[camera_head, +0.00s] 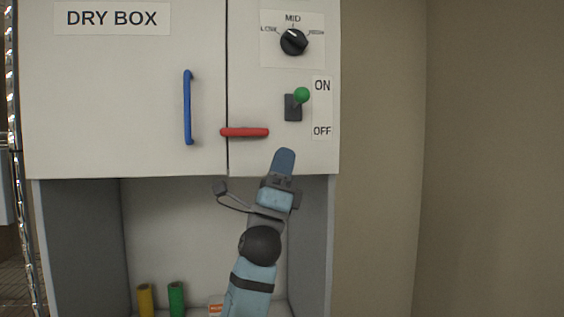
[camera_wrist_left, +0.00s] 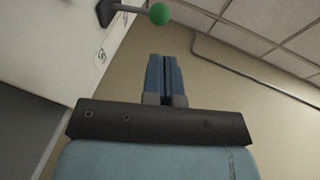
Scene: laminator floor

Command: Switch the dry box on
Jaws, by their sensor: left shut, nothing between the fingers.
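The dry box (camera_head: 80,100) is a pale cabinet with a "DRY BOX" label. On its right panel is a toggle switch with a green ball tip (camera_head: 301,95) on a dark base (camera_head: 292,108). The ball is at the upper end, beside the "ON" label (camera_head: 322,86); "OFF" is below. My left gripper (camera_head: 285,155) is shut and empty, just below the switch and apart from it. In the left wrist view the shut fingers (camera_wrist_left: 164,78) point up, with the green ball (camera_wrist_left: 159,13) above them. My right gripper is not in view.
A black knob (camera_head: 293,41) marked "MID" sits above the switch. A red latch bar (camera_head: 244,132) lies left of and below the switch, and a blue door handle (camera_head: 188,107) is farther left. Yellow (camera_head: 145,300) and green (camera_head: 176,298) cylinders stand in the recess below.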

